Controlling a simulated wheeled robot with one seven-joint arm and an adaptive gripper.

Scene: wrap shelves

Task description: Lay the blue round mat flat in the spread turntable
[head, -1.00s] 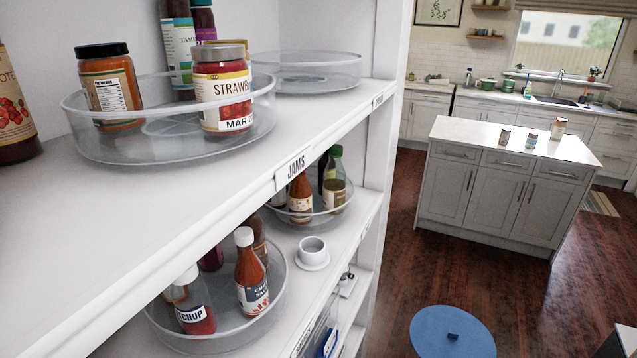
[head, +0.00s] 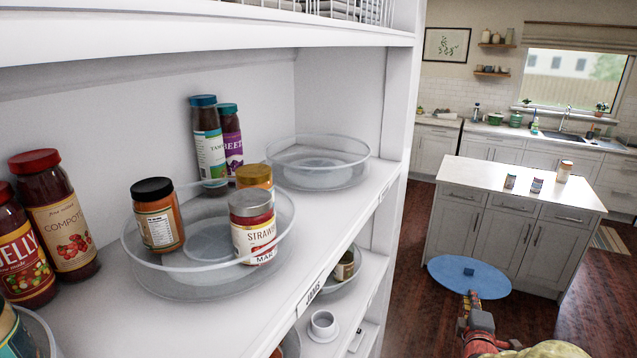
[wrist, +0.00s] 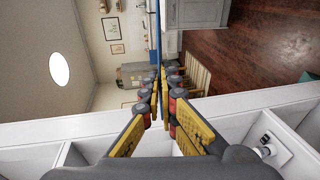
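In the wrist view the mat (wrist: 157,25) shows edge-on as a thin blue line from between the closed fingers (wrist: 158,78). An empty clear turntable (head: 330,183) stands at the far right end of the upper shelf. A nearer clear turntable (head: 140,252) holds several jars, including a strawberry one (head: 252,240). The label below it reads JAMS; the farther label is unreadable.
Jelly and compote jars (head: 60,215) stand at the left. A shelf board (head: 200,38) lies above, and an upright post (head: 400,110) closes the right end. A white cup (head: 323,325) stands on the shelf below. A kitchen island (head: 515,185) is beyond.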

